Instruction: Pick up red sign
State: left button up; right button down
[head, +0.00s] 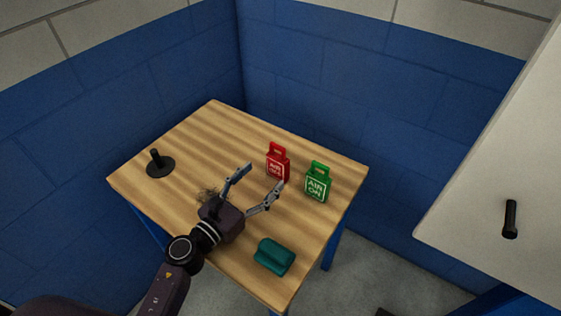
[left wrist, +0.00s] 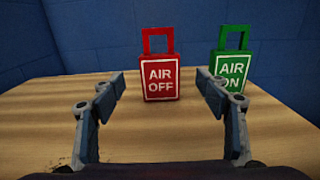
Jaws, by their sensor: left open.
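The red sign (head: 277,164) stands upright on the wooden table, with a handle loop on top. In the left wrist view the red sign (left wrist: 160,80) reads "AIR OFF" and sits ahead, between the two fingers. My left gripper (head: 258,185) is open and empty, its fingers pointing towards the red sign and short of it. In the left wrist view the fingers of my left gripper (left wrist: 160,90) are spread wide on both sides. The right gripper is not in view.
A green sign (head: 317,183) reading "AIR ON" stands close to the right of the red one. A teal object (head: 273,256) lies near the front edge of the table (head: 215,125). A black stand (head: 159,164) is at the left. Blue walls (head: 340,80) rise behind the table.

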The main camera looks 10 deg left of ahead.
aim_at(275, 163)
pick_arm(q)
jog(key=shift+x, duration=0.85)
jog(key=x, duration=0.3)
jog(key=shift+w+d+r+p, duration=0.1)
jog(key=shift+w+p, duration=0.15)
jog(key=shift+p, duration=0.15)
jog(key=shift+w+d, duration=0.2)
jog(key=shift+w, duration=0.2)
jog(key=shift+c, duration=0.8)
jog(key=c, duration=1.1)
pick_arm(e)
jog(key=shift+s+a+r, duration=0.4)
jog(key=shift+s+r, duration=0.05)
